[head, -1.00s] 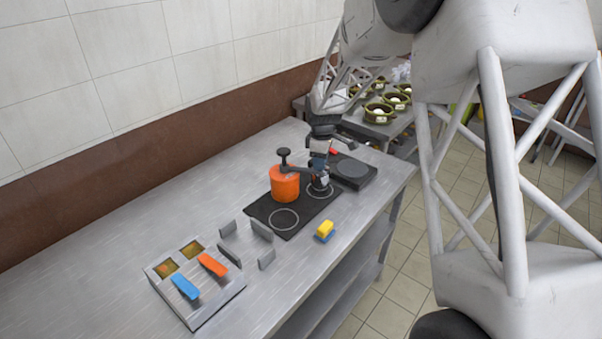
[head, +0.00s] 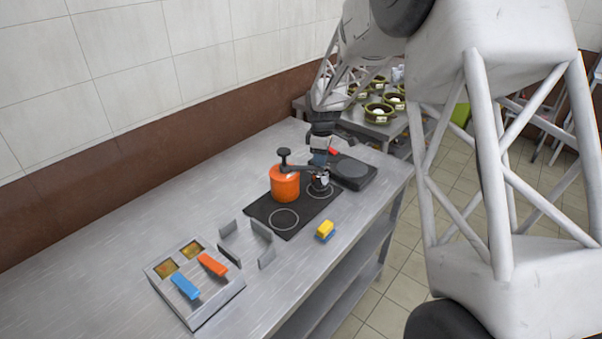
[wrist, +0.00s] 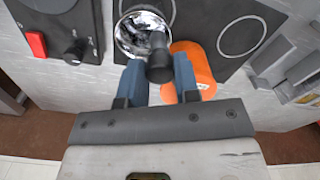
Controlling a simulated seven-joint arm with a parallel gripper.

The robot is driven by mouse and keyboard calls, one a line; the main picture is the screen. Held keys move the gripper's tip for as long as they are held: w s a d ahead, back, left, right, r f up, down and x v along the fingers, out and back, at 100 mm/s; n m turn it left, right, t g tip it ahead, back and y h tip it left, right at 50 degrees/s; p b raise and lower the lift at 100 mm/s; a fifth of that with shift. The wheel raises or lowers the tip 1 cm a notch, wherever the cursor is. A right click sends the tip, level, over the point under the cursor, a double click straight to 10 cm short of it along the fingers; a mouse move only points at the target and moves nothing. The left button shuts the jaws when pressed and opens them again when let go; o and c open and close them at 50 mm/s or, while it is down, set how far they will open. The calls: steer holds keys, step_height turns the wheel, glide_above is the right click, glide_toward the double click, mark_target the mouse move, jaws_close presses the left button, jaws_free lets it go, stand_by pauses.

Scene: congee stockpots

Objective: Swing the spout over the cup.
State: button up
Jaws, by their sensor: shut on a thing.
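The orange pot (head: 285,186) stands on the black hob and has a black upright knob (head: 284,153) on top. A black spout arm (head: 298,169) reaches right from its top. The shiny metal cup (head: 321,183) stands on the rear burner, right of the pot; it also shows in the wrist view (wrist: 130,37). My gripper (head: 319,163) is above the cup. In the wrist view my gripper (wrist: 158,68) has its blue fingers shut on the black spout end (wrist: 159,58), which overlaps the cup's lower right edge. The orange pot (wrist: 198,68) lies partly behind the right finger.
The hob (head: 285,219) has a free front burner. A dark unit (head: 353,172) with a red switch stands behind it. A yellow and blue sponge (head: 325,230), grey upright plates (head: 262,230) and a tray with blue and orange handles (head: 218,294) lie nearer. The left counter is clear.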

steer(key=shift+w, duration=1)
steer(key=o, duration=0.5)
steer(key=shift+r, duration=0.1)
step_height(320, 180, up, 7)
steer(key=shift+f, duration=0.1)
stand_by(1.2)
